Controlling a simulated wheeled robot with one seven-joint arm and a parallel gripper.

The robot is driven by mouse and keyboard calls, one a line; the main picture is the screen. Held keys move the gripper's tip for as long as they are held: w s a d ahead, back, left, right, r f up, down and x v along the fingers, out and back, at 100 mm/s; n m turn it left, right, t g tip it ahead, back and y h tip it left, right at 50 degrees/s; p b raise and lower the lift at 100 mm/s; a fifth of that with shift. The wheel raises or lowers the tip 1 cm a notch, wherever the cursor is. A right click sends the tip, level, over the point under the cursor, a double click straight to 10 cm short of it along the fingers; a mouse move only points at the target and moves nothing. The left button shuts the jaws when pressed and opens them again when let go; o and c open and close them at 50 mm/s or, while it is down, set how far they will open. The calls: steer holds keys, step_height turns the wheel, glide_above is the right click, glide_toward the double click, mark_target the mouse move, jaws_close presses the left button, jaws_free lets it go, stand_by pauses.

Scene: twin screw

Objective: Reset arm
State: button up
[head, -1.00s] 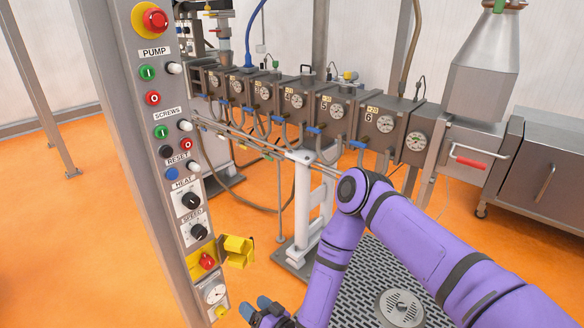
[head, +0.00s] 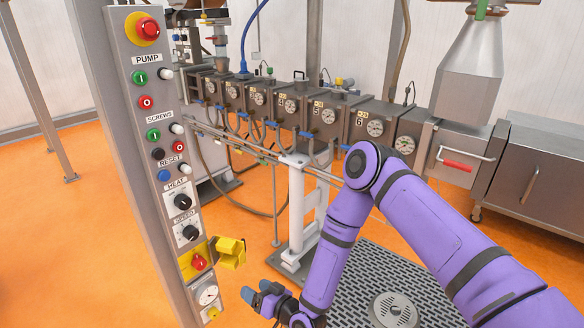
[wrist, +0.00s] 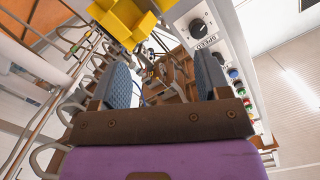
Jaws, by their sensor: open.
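My purple arm reaches down from the right in the head view. My gripper (head: 257,292) is low in front of the control column, to the right of its lower end and below the yellow hinged cover. In the wrist view my gripper (wrist: 160,84) shows two blue-grey finger pads wide apart, with nothing between them. The control column (head: 141,97) carries labelled buttons and knobs for pump, screws, reset, heat and speed. The yellow cover (head: 231,252) stands out beside a red switch (head: 199,262); it also shows at the top of the wrist view (wrist: 125,18).
The extruder barrel (head: 325,118) with gauges runs across behind, with a metal hopper (head: 470,75) at its right. A white support stand (head: 297,210) rises behind my forearm. A dark floor grate (head: 365,285) lies below. Open orange floor is left of the column.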

steer(key=w+d+r+n+g+h, duration=0.1)
steer(key=w+d+r+h, duration=0.1)
steer(key=w+d+r, duration=0.45)
steer(key=w+d+r+n+g+h, duration=0.15)
steer(key=w+r, duration=0.25)
steer(key=r, duration=0.6)
steer(key=s+d+r+m+h, duration=0.15)
steer(key=d+r+h, duration=0.45)
steer(key=d+r, duration=1.1)
steer(key=s+d+r+m+h, duration=0.35)
steer(key=s+d+r, duration=0.65)
steer(key=s+r, duration=0.4)
steer(key=s+d+r+m+g, duration=0.1)
steer(key=s+d+r, duration=0.1)
steer(key=s, duration=0.7)
steer(key=s+d+r+m+g, duration=0.1)
steer(key=s+d, duration=0.2)
steer(key=s, duration=0.7)
steer(key=shift+d+r, duration=0.15)
steer(key=shift+r, duration=0.25)
